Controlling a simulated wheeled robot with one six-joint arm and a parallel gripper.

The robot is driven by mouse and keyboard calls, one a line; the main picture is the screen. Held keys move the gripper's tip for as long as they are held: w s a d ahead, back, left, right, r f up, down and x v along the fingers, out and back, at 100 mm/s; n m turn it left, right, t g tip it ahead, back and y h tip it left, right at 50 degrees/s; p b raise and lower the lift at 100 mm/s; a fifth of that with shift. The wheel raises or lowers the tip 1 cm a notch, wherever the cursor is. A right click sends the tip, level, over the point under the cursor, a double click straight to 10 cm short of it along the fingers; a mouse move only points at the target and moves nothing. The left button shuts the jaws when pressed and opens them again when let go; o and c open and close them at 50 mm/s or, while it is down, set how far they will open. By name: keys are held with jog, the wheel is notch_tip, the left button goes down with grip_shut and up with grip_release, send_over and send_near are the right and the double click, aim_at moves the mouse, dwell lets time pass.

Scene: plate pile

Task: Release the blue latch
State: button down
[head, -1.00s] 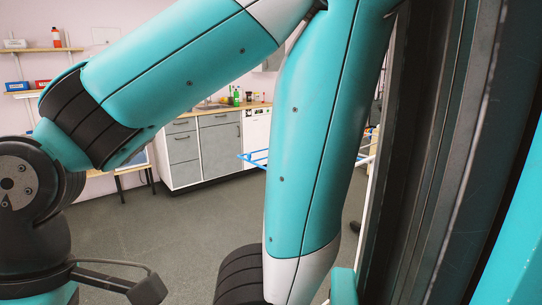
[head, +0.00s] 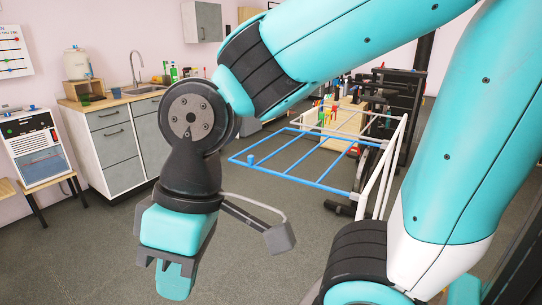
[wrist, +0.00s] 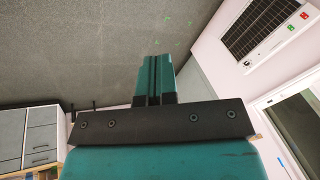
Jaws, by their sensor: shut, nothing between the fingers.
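My gripper (head: 172,272) hangs low at the left of centre in the head view, over open floor, its fingers pointing down. It is shut and empty; in the wrist view its closed fingers (wrist: 154,78) meet at the middle. A blue-barred folding rack (head: 300,175) with white legs stands out to the right of my gripper and clear of it. A small blue upright piece (head: 250,160) shows at the rack's left part. I cannot tell whether it is the blue latch; no latch shows clearly.
A grey cabinet (head: 118,148) with a sink stands behind. A white appliance (head: 30,135) sits on a small stand at the far left. Bottles and a wooden box (head: 345,122) are behind the rack. Grey floor (head: 110,250) is free at the left front.

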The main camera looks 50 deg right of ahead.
jog(key=shift+w+a, duration=0.15)
jog(key=w+d+f+m+t+y+b, duration=0.1)
jog(key=w+d+f+m+t+b, duration=0.45)
jog(key=w+m+b, duration=0.2)
jog(key=w+d+f+m+t+b, duration=0.45)
jog(key=w+d+m+b, duration=0.2)
jog(key=w, duration=0.25)
jog(key=s+d+f+m+t+h+b, duration=0.1)
jog(key=d+m+t+h+b, duration=0.2)
jog(key=d, duration=1)
jog(key=s+d+f+m+t+h+b, duration=0.1)
jog(key=d+m+t+h+b, duration=0.2)
jog(key=d+m+h+b, duration=0.3)
jog(key=d+m+h, duration=0.3)
jog(key=d+m, duration=0.3)
jog(key=d, duration=0.2)
jog(key=shift+f+m+b, duration=0.15)
jog(key=shift+m+b, duration=0.15)
jog(key=shift+b, duration=0.05)
